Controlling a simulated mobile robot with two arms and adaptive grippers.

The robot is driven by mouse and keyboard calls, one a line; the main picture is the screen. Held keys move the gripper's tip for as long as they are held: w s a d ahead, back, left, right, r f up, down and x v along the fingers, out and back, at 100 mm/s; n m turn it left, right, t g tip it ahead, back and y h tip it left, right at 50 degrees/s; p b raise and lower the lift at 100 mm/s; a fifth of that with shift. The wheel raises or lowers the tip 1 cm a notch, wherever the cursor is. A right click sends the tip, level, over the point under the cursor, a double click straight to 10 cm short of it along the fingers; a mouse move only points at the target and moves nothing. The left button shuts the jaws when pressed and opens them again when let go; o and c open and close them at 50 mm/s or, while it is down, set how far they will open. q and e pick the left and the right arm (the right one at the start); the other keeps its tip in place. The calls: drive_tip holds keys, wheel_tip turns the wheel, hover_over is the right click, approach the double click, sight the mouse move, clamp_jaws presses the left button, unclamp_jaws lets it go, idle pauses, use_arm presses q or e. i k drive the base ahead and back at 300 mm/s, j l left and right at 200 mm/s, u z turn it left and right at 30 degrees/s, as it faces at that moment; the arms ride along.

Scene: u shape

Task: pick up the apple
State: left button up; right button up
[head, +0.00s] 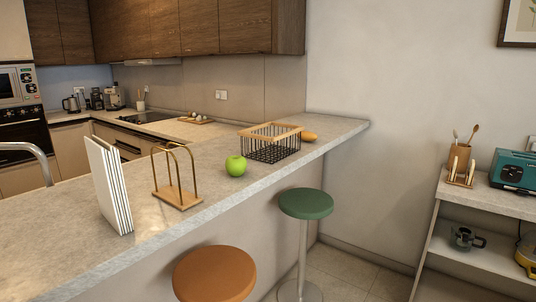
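A green apple (236,165) sits on the light stone counter (75,214), near the counter's front edge. It stands between a gold wire holder on a wooden base and a black wire basket, apart from both. Neither of my grippers shows in the head view.
The holder (177,194) stands left of the apple, the wire basket (272,150) right of it, with an orange-brown item (309,136) beyond. White upright boards (108,186) stand farther left. A green stool (306,204) and an orange stool (214,274) stand before the counter. A shelf (490,204) is at right.

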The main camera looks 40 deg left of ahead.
sight(236, 165)
drive_tip(key=i+z, duration=0.15)
drive_tip(key=i, duration=0.85)
drive_tip(key=i+j+z, duration=0.15)
drive_tip(key=i, duration=0.85)
drive_tip(key=i+u, duration=0.1)
drive_tip(key=u, duration=0.35)
drive_tip(key=i+u, duration=0.1)
drive_tip(key=u, duration=0.4)
drive_tip(key=l+u, duration=0.1)
drive_tip(key=u, duration=0.35)
drive_tip(key=i+l+u, duration=0.1)
drive_tip(key=u, duration=0.35)
